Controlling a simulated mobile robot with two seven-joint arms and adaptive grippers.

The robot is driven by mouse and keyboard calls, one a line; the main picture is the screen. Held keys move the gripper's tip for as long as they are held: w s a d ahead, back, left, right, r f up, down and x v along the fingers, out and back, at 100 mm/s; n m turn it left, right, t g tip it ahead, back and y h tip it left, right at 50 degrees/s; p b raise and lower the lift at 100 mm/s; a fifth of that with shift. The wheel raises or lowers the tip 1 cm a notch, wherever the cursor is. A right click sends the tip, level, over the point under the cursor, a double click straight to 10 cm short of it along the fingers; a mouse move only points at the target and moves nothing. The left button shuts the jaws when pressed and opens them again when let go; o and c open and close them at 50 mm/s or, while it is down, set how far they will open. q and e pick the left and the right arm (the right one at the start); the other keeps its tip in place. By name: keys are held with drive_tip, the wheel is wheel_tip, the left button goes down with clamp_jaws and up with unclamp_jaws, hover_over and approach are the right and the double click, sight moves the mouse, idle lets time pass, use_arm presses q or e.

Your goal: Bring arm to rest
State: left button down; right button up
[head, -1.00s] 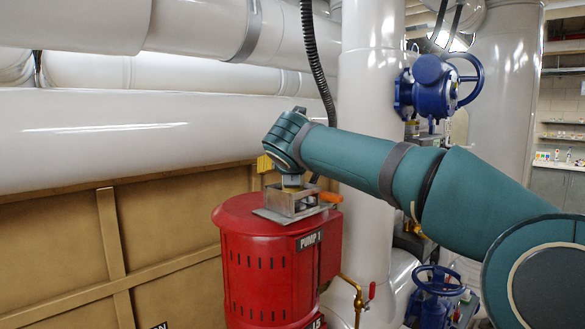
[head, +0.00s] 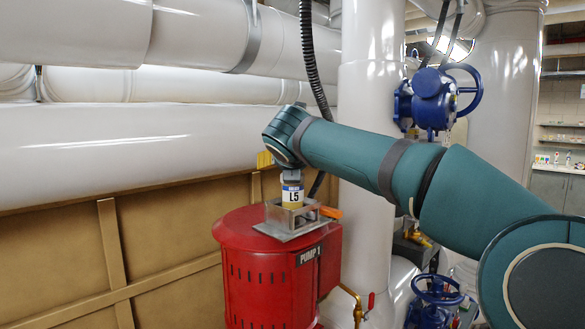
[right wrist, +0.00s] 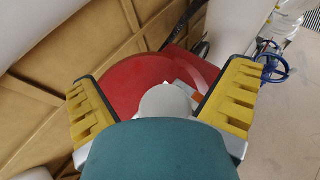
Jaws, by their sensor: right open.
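My right arm reaches in from the right in the head view, its wrist above the red pump (head: 270,262). My right gripper (right wrist: 165,100) is open in the right wrist view, its yellow finger pads wide apart over the red pump top (right wrist: 130,75). In the head view only a bit of yellow pad shows past the wrist. My left gripper is out of view.
A blue valve with a handwheel (head: 432,100) sits beside a tall white pipe (head: 365,160) behind my arm. Another blue valve (head: 435,295) is low at the right. Large white pipes (head: 120,145) run along the left above a tan panelled wall (head: 60,250).

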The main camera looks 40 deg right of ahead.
drive_tip(key=shift+r, duration=1.55)
